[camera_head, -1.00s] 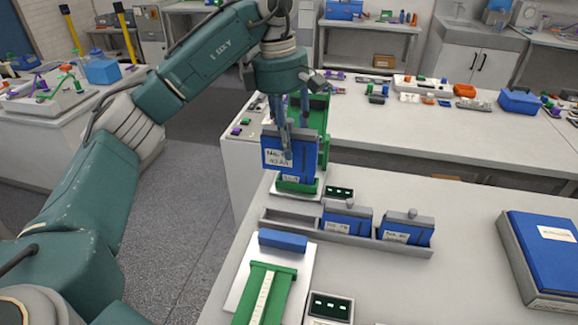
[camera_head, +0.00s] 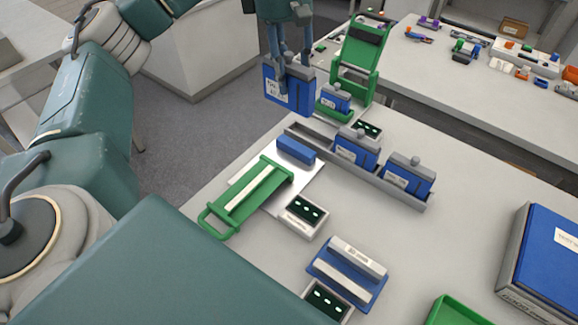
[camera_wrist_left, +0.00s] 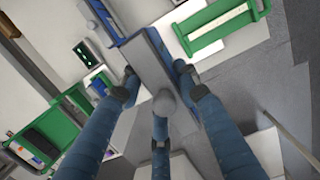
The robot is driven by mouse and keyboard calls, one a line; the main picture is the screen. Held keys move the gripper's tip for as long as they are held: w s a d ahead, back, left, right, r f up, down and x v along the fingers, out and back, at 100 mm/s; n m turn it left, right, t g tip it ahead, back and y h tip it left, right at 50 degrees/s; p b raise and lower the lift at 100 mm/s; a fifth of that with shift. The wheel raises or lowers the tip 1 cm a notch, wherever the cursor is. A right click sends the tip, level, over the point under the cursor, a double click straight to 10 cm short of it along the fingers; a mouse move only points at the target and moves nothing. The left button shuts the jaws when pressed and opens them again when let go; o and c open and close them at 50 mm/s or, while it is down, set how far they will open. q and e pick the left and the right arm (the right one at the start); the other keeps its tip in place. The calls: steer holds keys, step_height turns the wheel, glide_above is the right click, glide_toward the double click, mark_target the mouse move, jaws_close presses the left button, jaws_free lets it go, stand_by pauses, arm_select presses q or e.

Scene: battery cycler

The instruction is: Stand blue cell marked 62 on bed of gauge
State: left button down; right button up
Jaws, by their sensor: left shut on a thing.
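My left gripper (camera_head: 291,74) is shut on a blue cell (camera_head: 297,102) with a white label, too small to read. The cell hangs upright in the air near the table's far left edge. In the left wrist view my gripper's fingers (camera_wrist_left: 157,76) close around its grey top (camera_wrist_left: 148,60). What looks like the gauge is a green slide (camera_head: 275,165) with a pale strip and a blue block (camera_head: 296,150) on a white plate (camera_head: 308,180). The held cell is beyond it, apart from it. The slide also shows in the left wrist view (camera_wrist_left: 245,32). My right gripper is not seen.
A grey rack (camera_head: 410,202) holds two labelled blue cells (camera_head: 357,152). A green stand (camera_head: 357,62) with a smaller-looking blue cell (camera_head: 335,98) is behind. Small displays (camera_head: 306,212), a blue fixture with white bars (camera_head: 347,270), a green tray (camera_head: 460,312) and a blue box (camera_head: 548,262) stand nearby.

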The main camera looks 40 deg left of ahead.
mark_target(285, 101)
arm_select(q)
steer(key=shift+s+a, duration=0.1)
steer(key=shift+s, duration=0.15)
steer(key=f, duration=0.2)
steer(key=f+p, duration=0.1)
steer(key=f, duration=0.1)
steer(key=a+f, duration=0.1)
steer(key=f, duration=0.2)
steer(key=shift+p, duration=0.4)
steer(key=f+p, duration=0.1)
steer(key=f, duration=0.5)
steer(key=f+p, duration=0.2)
steer(key=f, duration=0.4)
steer(key=shift+d+f, duration=0.2)
steer(key=shift+f, duration=0.55)
steer(key=c, duration=1.3)
jaws_free()
steer(key=shift+o, duration=0.2)
steer(key=shift+s, duration=0.1)
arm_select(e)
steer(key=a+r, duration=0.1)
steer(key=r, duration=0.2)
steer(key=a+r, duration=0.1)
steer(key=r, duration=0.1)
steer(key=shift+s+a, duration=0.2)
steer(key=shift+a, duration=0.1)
